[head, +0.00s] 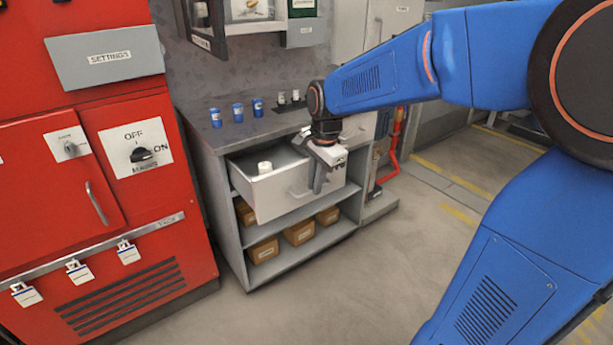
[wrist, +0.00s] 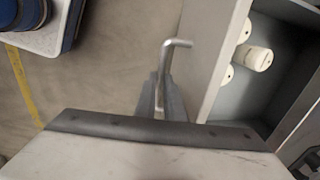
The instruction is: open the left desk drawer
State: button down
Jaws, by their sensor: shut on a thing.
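The left desk drawer (head: 272,198) is a pale grey box under the desk top, standing pulled out of the desk (head: 240,130). A white cylinder (head: 265,167) shows inside it. In the wrist view the drawer's front wall (wrist: 218,65) runs beside the bar handle (wrist: 172,58), and several white cylinders lie in the open drawer. My gripper (head: 318,184) is at the drawer front, shut on the handle. Its fingers also show in the wrist view (wrist: 161,98), around the handle's lower part. In the head view the gripper hides most of the handle.
Blue cups (head: 237,112) stand on the desk top. Brown boxes (head: 299,232) sit on the shelf below the drawer. A red cabinet (head: 100,215) stands close at the left. The floor (head: 350,285) in front of the desk is clear.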

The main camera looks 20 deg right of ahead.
jog(key=s+d, duration=0.2)
jog(key=s, duration=0.5)
jog(key=shift+s+d, duration=0.25)
jog(key=c, duration=1.8)
grip_release()
jog(key=shift+c, duration=0.2)
jog(key=shift+r, duration=0.1)
jog(key=s+d+r, duration=0.1)
jog(key=s+r, duration=0.2)
jog(key=r, duration=1.4)
jog(key=shift+f, duration=0.1)
jog(key=s+d+f+n+t, duration=0.1)
jog(key=s+f+n+t, duration=0.1)
jog(key=s+f+n, duration=1.2)
notch_tip(320, 180, down, 2)
jog(key=shift+s+d+f+t+h, duration=0.1)
jog(key=shift+s+d+t+h, duration=0.1)
jog(key=shift+s+t+h, duration=0.35)
